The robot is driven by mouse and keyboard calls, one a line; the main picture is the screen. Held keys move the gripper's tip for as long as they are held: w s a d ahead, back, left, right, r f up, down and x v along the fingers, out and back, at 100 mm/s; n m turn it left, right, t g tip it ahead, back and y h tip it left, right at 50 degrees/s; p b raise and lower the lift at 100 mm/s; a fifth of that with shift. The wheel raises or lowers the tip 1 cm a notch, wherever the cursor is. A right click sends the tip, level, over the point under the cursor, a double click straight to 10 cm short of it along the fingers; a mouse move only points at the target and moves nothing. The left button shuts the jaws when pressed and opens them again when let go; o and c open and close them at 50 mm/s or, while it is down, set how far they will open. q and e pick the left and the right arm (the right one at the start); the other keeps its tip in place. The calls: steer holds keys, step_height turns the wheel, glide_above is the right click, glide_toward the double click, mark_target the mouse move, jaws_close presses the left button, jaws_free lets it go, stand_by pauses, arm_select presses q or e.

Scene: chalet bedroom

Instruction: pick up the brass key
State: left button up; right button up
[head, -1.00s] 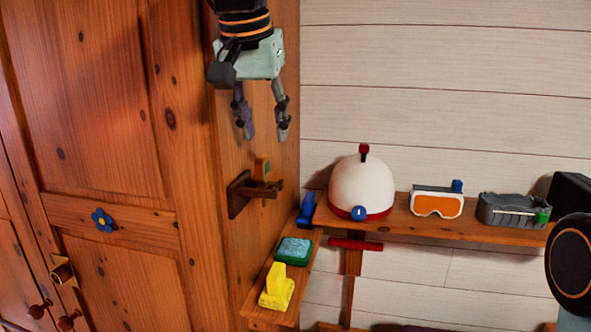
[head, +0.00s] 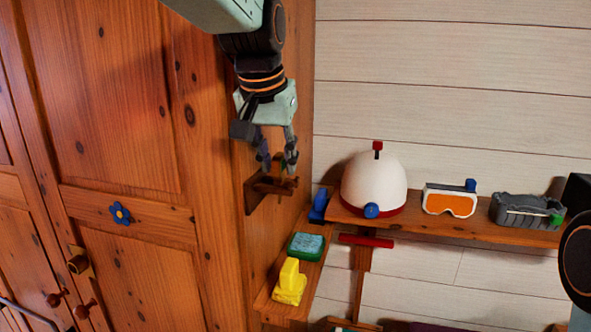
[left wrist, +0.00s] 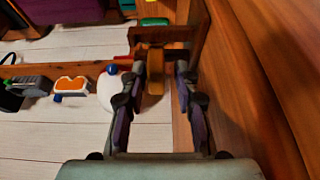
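My left gripper (head: 278,164) points down at the wooden peg bracket (head: 256,194) on the wardrobe's side. In the left wrist view its fingers (left wrist: 160,75) are apart, with a gap on both sides of a small yellow-brown piece (left wrist: 156,72) between them. This piece hangs at the bracket and may be the brass key; its key shape cannot be made out. In the head view the fingers mostly hide it. My right gripper is out of view.
The wardrobe (head: 150,275) stands close on the left, with a brass fitting (head: 77,262) on its front. A shelf (head: 470,231) to the right holds a white helmet (head: 374,183), goggles (head: 449,201) and a grey tray (head: 521,211). A green box (head: 306,246) and yellow block (head: 289,283) sit lower.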

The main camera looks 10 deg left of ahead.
arm_select(q)
steer(key=shift+s, duration=0.1)
steer(key=shift+c, duration=1.4)
steer(key=shift+d+r, duration=0.1)
steer(key=shift+d, duration=0.2)
jaws_close()
steer(key=shift+a, duration=0.25)
steer(key=shift+d+r+p, duration=0.25)
steer(key=shift+p, duration=0.25)
steer(key=shift+r+p, duration=0.15)
steer(key=shift+p, duration=0.15)
steer(key=shift+r, duration=0.1)
